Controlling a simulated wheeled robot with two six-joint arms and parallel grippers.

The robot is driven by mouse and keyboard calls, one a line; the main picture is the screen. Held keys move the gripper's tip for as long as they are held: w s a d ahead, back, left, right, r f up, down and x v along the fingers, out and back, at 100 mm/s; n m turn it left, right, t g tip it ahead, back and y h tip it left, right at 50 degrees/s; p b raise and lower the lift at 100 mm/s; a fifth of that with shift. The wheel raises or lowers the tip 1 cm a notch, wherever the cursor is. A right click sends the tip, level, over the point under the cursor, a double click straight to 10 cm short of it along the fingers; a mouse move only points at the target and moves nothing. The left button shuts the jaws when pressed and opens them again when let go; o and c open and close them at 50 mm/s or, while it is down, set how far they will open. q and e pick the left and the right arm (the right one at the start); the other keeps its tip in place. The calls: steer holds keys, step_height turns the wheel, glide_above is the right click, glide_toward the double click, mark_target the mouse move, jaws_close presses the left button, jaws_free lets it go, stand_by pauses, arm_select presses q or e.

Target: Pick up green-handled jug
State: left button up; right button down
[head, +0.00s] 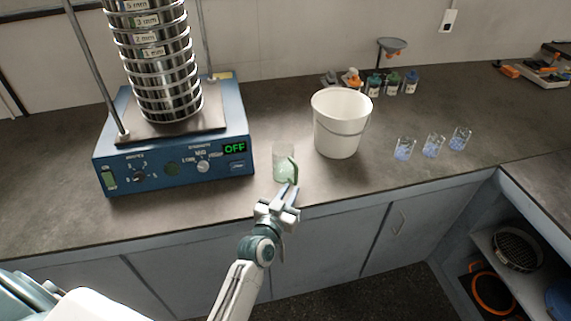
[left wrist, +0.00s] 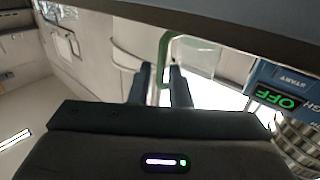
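The clear jug (head: 280,160) with a green handle (head: 294,170) stands upright on the grey worktop near its front edge. My left gripper (head: 287,190) is at the handle side of the jug, close to the front edge. In the left wrist view the two dark fingers (left wrist: 161,85) are apart, with the green handle (left wrist: 163,45) showing in the gap between them. Contact with the handle cannot be made out. The jug body (left wrist: 198,58) lies just right of the fingers there. My right gripper is not in view.
A blue sieve shaker (head: 170,165) with a tall sieve stack (head: 160,70) and a green OFF display stands left of the jug. A white bucket (head: 340,125) stands to the right. Several small bottles are behind it, and three glasses (head: 433,146) stand farther right. The worktop between bucket and glasses is clear.

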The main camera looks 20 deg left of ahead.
mark_target(295, 179)
arm_select(q)
steer(key=shift+w, duration=0.45)
steer(key=w+p, duration=0.1)
steer(key=w, duration=0.1)
steer(key=w+p, duration=0.1)
steer(key=w, duration=0.2)
steer(key=shift+r, duration=0.2)
steer(key=shift+w+f, duration=0.1)
steer(key=shift+w, duration=0.1)
jaws_close()
